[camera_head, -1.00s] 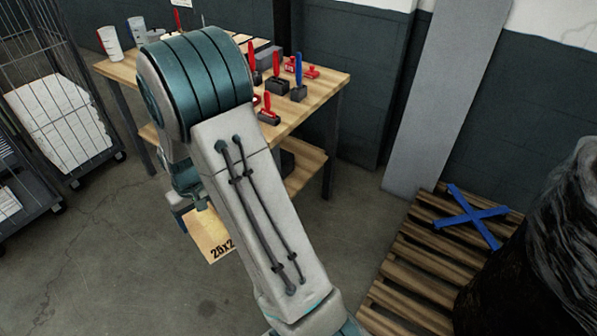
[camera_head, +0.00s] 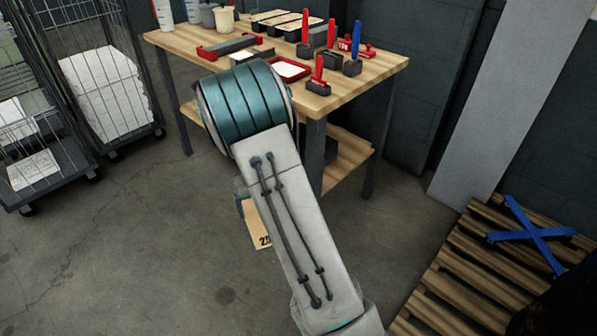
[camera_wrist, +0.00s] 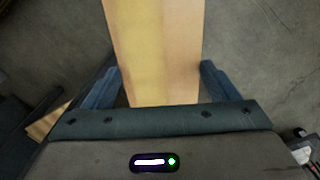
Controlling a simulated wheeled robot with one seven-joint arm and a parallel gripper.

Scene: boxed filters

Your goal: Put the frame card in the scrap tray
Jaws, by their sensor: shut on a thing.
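The frame card, a flat tan cardboard piece with black print, is held in my gripper (camera_wrist: 160,72); the wrist view shows the card (camera_wrist: 155,45) between the two blue fingers, extending away from the palm. In the head view the card (camera_head: 257,226) hangs low beside my arm, above the floor, mostly hidden by the arm. A small red-rimmed tray (camera_head: 305,73) with a pale inside sits on the wooden workbench, just behind my arm; I cannot tell if it is the scrap tray.
The workbench (camera_head: 370,80) also carries red- and blue-handled tools, a red-and-grey holder (camera_head: 226,47), cups and boxes. Wire cage carts (camera_head: 108,90) stand at left. A wooden pallet (camera_head: 470,260) with a blue cross (camera_head: 532,236) is at right. Open floor lies at front left.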

